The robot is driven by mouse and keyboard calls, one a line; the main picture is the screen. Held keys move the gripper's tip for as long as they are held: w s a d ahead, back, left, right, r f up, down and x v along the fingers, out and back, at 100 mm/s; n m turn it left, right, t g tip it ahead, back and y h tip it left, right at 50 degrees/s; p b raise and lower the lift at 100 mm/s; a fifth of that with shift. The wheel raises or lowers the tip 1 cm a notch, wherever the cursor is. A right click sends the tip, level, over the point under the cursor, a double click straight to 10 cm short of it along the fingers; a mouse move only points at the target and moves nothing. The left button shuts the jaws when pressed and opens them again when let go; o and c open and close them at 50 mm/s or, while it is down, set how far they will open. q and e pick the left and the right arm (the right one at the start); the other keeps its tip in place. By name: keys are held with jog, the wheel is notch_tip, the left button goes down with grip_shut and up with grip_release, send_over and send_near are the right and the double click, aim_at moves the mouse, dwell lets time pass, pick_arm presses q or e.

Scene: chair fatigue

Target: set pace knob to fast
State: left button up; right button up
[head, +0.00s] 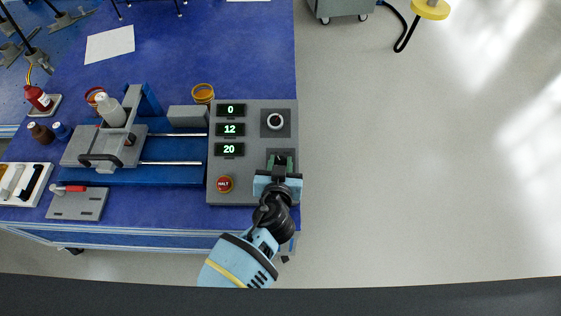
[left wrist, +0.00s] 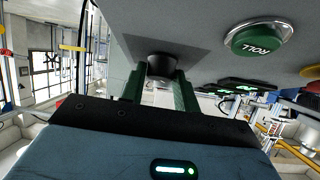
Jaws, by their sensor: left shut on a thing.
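The grey control panel (head: 253,112) sits at the table's right edge. It has three lit displays reading 0 (head: 230,110), 12 (head: 230,129) and 20 (head: 229,149). My left gripper (head: 280,160) is at the panel's lower right. In the left wrist view its green fingers (left wrist: 160,84) are shut on a dark knob (left wrist: 161,65) on a dark square plate. The head view mostly hides this knob, and its pointer and labels cannot be read. A second round control with a pale ring (head: 275,121) sits above it on its own dark plate. My right gripper is not in view.
A red HALT button (head: 225,184) is at the panel's lower left. A green ROLL button (left wrist: 257,39) is beside the gripped knob. A blue rig with a grey carriage (head: 92,147) and rails stands left of the panel. Open floor lies to the right.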

pick_arm(q)
jog(key=shift+a+r+m+p, duration=0.1)
jog(key=shift+r+m+p, duration=0.15)
jog(key=shift+m+p, duration=0.15)
jog(key=m+h+p, duration=0.2)
jog(key=m+p, duration=0.1)
jog(key=shift+w+a+r+g+h, duration=0.1)
jog(key=shift+w+r+g+h, duration=0.1)
jog(key=shift+g+h, duration=0.1)
jog(key=m+g+h+p, duration=0.1)
jog(key=m+p, duration=0.1)
jog(key=p, duration=0.1)
jog(key=m+g+h+p, duration=0.1)
jog(key=m+h+p, duration=0.1)
jog(key=m+p, duration=0.1)
jog(key=shift+w+a, duration=0.2)
jog(key=m+g+h+p, duration=0.1)
jog(key=m+g+p, duration=0.1)
jog(key=m, duration=0.1)
jog(key=shift+w+h, duration=0.1)
jog(key=shift+h, duration=0.2)
jog(key=shift+f+m+g+h, duration=0.1)
jog(key=shift+m+g+h, duration=0.2)
jog(key=shift+m+g, duration=0.45)
jog(key=shift+m+p, duration=0.3)
jog(key=shift+m, duration=0.15)
jog(key=shift+m+g, duration=0.3)
jog(key=shift+g, duration=0.05)
